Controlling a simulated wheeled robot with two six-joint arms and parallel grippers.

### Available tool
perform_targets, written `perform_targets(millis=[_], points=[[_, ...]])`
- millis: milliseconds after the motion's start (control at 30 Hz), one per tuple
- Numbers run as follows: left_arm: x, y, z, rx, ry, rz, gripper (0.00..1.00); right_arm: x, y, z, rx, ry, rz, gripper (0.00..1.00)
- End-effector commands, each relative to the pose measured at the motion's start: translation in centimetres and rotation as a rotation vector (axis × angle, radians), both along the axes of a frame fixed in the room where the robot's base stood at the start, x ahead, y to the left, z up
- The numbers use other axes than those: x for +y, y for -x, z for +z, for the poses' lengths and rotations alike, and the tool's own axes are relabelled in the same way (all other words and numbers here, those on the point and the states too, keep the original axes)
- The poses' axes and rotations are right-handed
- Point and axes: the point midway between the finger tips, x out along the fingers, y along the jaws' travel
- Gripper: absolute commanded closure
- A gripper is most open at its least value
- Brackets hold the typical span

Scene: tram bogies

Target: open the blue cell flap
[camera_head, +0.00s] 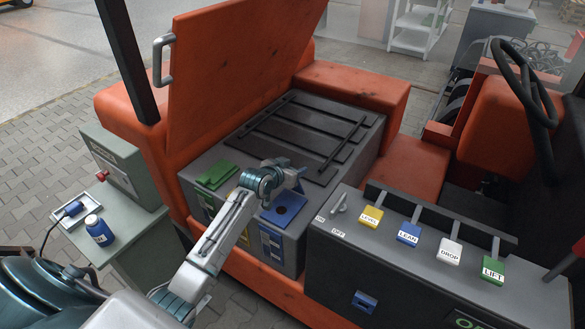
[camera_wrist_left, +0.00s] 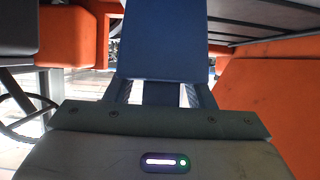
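The blue cell (camera_head: 284,209) is at the right front of the grey battery box; its top shows a blue surface with a dark round spot. My left gripper (camera_head: 297,181) is just behind and above it. In the left wrist view a blue panel, which looks like the raised blue flap (camera_wrist_left: 166,42), stands directly in front of my left gripper (camera_wrist_left: 160,92). The panel covers the fingertips, so I cannot tell whether they grip it or only touch it. A green flap (camera_head: 216,175) lies flat at the box's left. My right gripper is not in view.
The orange cover (camera_head: 230,75) stands raised behind the box. A black rack (camera_head: 305,135) lies on the box top. A dark console with coloured levers (camera_head: 420,240) stands close on the right. A side table with a blue bottle (camera_head: 99,230) is at left.

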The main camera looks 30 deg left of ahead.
Motion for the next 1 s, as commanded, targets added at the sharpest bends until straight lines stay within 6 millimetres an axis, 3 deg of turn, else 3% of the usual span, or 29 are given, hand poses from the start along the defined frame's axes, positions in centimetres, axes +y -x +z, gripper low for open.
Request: perform_targets(millis=[333,800,1000], points=[[0.2,1.0,0.3,0.0,-0.003,0.0,0.51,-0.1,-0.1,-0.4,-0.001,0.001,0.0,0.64],[0.7,8.1,3.5,0.002,-0.006,-0.002,0.51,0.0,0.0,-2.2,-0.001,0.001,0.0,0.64],[0.8,9.5,4.3,0.002,-0.002,-0.001,0.51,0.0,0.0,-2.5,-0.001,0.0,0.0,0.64]])
